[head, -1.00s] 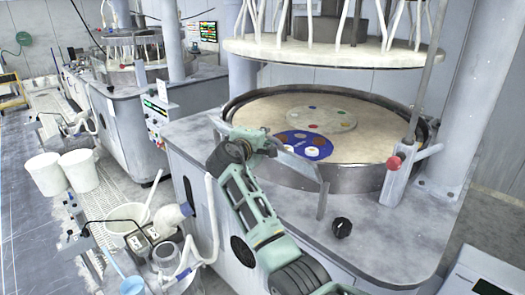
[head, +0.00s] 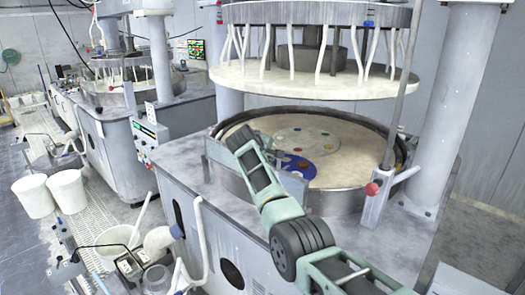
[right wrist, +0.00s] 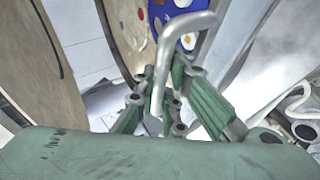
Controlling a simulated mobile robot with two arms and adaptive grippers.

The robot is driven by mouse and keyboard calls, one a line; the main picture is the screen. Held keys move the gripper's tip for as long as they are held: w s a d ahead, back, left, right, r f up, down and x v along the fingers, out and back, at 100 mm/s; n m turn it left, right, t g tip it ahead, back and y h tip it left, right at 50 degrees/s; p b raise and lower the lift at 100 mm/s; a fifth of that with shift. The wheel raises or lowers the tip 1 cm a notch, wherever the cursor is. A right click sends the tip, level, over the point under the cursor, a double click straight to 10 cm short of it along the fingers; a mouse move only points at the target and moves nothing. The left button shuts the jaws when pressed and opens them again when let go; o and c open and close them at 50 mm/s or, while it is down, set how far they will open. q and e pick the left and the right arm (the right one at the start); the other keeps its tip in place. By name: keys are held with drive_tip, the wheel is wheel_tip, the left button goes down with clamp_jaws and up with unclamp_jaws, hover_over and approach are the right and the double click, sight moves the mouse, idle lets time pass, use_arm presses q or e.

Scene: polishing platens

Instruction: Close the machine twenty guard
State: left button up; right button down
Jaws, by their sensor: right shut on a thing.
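The machine has a round beige platen (head: 340,150) inside a grey rim, under a raised upper plate (head: 310,85). A light grey guard panel (head: 217,151) stands at the left front of the rim; much of it is hidden behind my right arm. In the right wrist view a bent pale grey handle bar (right wrist: 161,62) runs between the green fingers of my right gripper (right wrist: 160,98), which is shut on it. In the head view my right gripper (head: 270,152) is at the platen's front left, partly hidden by its arm. My left gripper is not in view.
A blue disc (head: 296,166) with coloured spots lies on the platen. White buckets (head: 67,190) stand on the floor at left. A second machine (head: 125,140) stands behind.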

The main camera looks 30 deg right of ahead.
drive_tip(key=shift+d+r, duration=0.15)
drive_tip(key=shift+r, duration=0.1)
drive_tip(key=c, duration=2)
unclamp_jaws()
drive_tip(key=shift+o, duration=0.9)
drive_tip(key=shift+d+f, duration=0.15)
drive_tip(key=shift+f, duration=0.05)
drive_tip(key=shift+a+r, duration=0.1)
drive_tip(key=shift+a, duration=0.15)
drive_tip(key=v, duration=1.1)
drive_tip(key=shift+s+r, duration=0.2)
drive_tip(key=shift+s, duration=0.1)
